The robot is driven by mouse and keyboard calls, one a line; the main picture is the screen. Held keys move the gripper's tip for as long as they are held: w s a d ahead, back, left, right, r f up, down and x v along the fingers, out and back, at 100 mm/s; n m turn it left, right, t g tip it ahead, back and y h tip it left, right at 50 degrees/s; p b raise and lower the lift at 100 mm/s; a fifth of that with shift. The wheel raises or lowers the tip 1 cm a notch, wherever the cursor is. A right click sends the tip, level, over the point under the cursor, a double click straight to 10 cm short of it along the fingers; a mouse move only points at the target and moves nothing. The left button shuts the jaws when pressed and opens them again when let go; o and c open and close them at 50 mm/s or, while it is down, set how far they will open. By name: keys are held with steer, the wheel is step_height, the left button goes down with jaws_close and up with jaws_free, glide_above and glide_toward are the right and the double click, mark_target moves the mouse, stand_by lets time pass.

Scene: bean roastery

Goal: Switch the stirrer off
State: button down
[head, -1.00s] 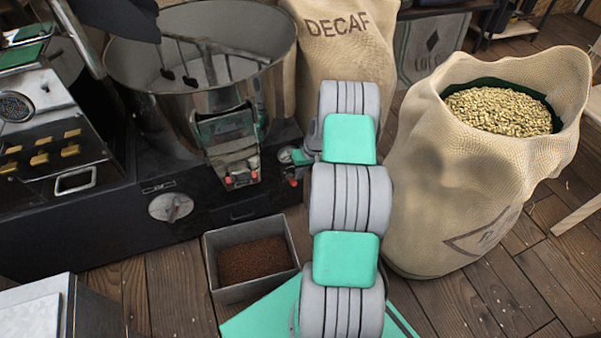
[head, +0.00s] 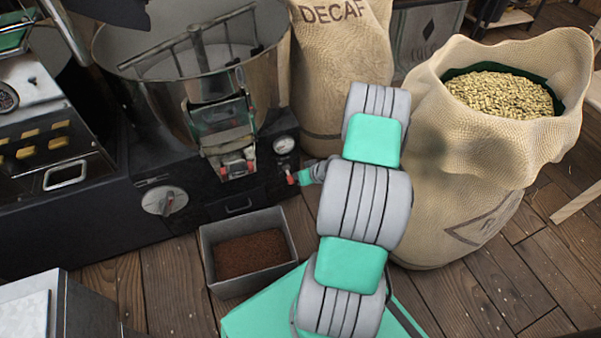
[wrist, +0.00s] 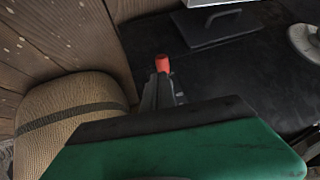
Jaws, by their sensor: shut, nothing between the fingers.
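The stirrer (head: 195,45) is a set of dark arms inside the round metal drum (head: 130,100) of the black machine. A small red-tipped lever (head: 291,180) sticks out of the machine's front, low at its right end. It also shows in the wrist view (wrist: 162,63), just beyond my fingertips. My gripper (head: 303,177) is shut and empty, close beside the lever; I cannot tell whether they touch. In the wrist view my gripper (wrist: 160,92) points at the lever, and the green hand hides much below.
A round knob (head: 164,201) and a drawer handle (head: 238,206) are on the machine's front. A bin of ground coffee (head: 207,255) stands on the floor below.

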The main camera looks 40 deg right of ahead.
steer(key=shift+w+r+p, duration=0.25)
steer(key=shift+r+p, duration=0.45)
steer(key=shift+r, duration=0.35)
steer(key=s+d+r+p, duration=0.3)
steer(key=s+r, duration=0.3)
steer(key=s, duration=0.5)
steer(key=shift+r+p, duration=0.35)
steer(key=shift+p, duration=0.4)
